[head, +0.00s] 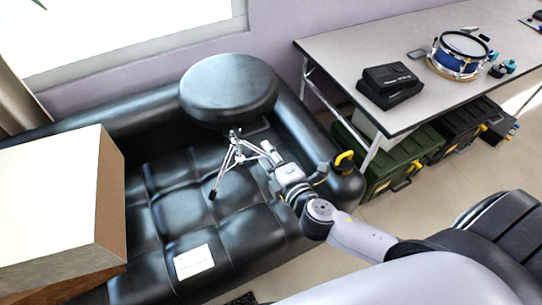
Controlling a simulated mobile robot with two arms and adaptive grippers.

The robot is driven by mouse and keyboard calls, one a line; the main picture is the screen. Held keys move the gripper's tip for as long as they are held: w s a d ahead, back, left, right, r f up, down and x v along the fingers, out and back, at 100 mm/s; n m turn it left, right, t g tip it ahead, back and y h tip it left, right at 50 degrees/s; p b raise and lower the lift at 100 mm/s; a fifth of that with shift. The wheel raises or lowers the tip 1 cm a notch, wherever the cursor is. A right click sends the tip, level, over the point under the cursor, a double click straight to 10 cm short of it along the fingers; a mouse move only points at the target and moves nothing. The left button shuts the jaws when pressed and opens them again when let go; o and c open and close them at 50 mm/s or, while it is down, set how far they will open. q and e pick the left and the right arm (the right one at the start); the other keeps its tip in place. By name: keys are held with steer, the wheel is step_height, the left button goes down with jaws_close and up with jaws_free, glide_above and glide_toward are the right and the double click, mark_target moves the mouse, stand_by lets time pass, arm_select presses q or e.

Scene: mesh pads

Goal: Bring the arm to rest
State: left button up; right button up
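My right arm (320,212) reaches in from the lower right over the black sofa. My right gripper (268,153) is at its end, pointing up and left, beside the chrome tripod legs (232,160) under a round black stool seat (228,88). The fingers are small and overlap the tripod's surroundings in the picture, so I cannot tell whether they are open or touch it. My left gripper is not in view.
The black sofa (180,215) bears a large box (60,200) at left and a white card (194,262). A yellow-handled black object (345,185) stands right of the gripper. A table (400,30) at right holds black cases (390,84) and a blue drum (457,57); green cases (400,160) sit below.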

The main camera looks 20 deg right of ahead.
steer(key=shift+s+r, duration=0.15)
steer(key=shift+s, duration=0.25)
steer(key=s+d+f+m+g+h, duration=0.1)
steer(key=s+d+f+m+g, duration=0.15)
steer(key=f, duration=0.75)
steer(key=s+d+f+m+g, duration=0.2)
steer(key=s+f+g, duration=0.15)
steer(key=f, duration=0.75)
steer(key=s+d+f+m+g+h, duration=0.1)
steer(key=s+d+f+m+g, duration=0.2)
steer(key=f, duration=0.7)
steer(key=s+a+f+m+g, duration=0.1)
steer(key=s+f+m+g, duration=0.1)
steer(key=s+f, duration=0.4)
steer(key=s+a+f+m+g+y, duration=0.1)
steer(key=s+f+m, duration=0.2)
steer(key=s, duration=1.1)
steer(key=s+a+f+m+g, duration=0.1)
steer(key=s+f+m+g, duration=0.1)
steer(key=s+f, duration=0.7)
steer(key=shift+s+a+f+m+g, duration=0.35)
steer(key=shift+s+m, duration=0.2)
steer(key=shift+m, duration=0.2)
steer(key=shift+r, duration=0.15)
